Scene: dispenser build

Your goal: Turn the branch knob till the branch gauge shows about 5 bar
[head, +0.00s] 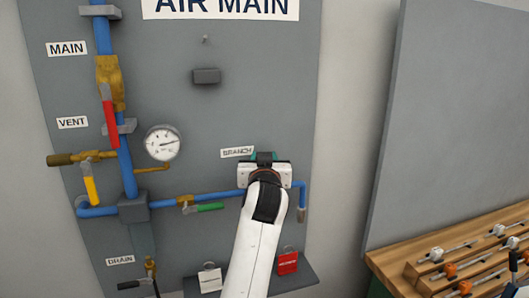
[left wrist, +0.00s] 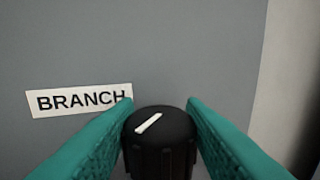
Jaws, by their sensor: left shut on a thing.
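The black branch knob (left wrist: 160,148) sits between the two teal fingers of my left gripper (left wrist: 160,135) in the left wrist view. The gripper is shut on it. A white mark on the knob's top slants up to the right. The BRANCH label (left wrist: 78,100) is on the panel just left of the knob; it also shows in the head view (head: 237,152). In the head view my left gripper (head: 264,160) is against the panel and hides the knob. No branch gauge is visible there; my gripper and arm cover that area. My right gripper is not in view.
A round gauge (head: 163,143) hangs at the panel's middle left. A green-handled valve (head: 208,207) is on the blue pipe left of my arm. A red-handled valve (head: 109,108) and yellow handle (head: 90,188) are further left. A wooden tool rack (head: 450,260) stands at lower right.

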